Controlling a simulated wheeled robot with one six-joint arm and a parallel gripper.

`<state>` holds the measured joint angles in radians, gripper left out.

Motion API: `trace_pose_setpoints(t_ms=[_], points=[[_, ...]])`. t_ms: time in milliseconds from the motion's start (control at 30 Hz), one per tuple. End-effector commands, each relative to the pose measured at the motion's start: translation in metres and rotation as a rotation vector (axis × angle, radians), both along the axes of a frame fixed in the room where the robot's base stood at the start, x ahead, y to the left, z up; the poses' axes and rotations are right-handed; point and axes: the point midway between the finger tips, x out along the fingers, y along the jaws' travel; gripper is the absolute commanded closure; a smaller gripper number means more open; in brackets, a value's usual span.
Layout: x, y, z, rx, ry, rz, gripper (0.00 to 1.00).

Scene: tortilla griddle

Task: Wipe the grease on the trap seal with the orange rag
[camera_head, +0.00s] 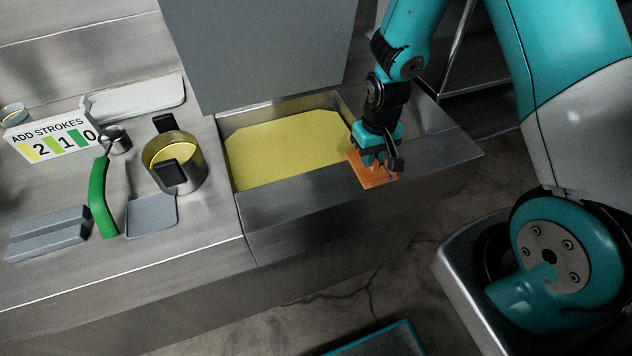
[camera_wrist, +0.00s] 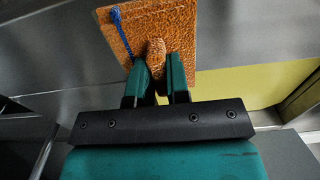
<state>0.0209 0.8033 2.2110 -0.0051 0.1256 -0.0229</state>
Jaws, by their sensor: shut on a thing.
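My gripper (camera_head: 372,158) is shut on the orange rag (camera_head: 380,180), pinching a raised bump of it between the fingertips. In the wrist view the rag (camera_wrist: 185,30) is a flat textured square with a blue loop at one corner, spread beyond the fingers (camera_wrist: 157,75). The rag is at the right front corner of the metal rim (camera_head: 300,202) around a recessed well. I cannot tell whether it touches the rim. The well holds a flat yellow surface (camera_head: 285,150). No grease can be made out on the rim; the rag and gripper cover part of it.
On the counter at left are a sign (camera_head: 50,138) reading "ADD STROKES 2 1 0", a round pot with yellow contents (camera_head: 190,172), a green-handled scraper (camera_head: 102,195), grey blocks (camera_head: 48,235) and a white tray (camera_head: 138,98). A grey upright panel (camera_head: 265,50) stands behind the well.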

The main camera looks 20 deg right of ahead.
Motion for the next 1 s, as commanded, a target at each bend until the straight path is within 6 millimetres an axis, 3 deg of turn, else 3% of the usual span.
trace_pose_setpoints(t_ms=[300, 567, 1000], points=[[-0.001, 0.016, 0.001, -0.005, 0.004, 0.000, 1.00], [-0.001, 0.017, 0.002, -0.005, 0.002, -0.003, 1.00], [0.000, -0.009, -0.001, -0.005, 0.001, -0.004, 1.00]])
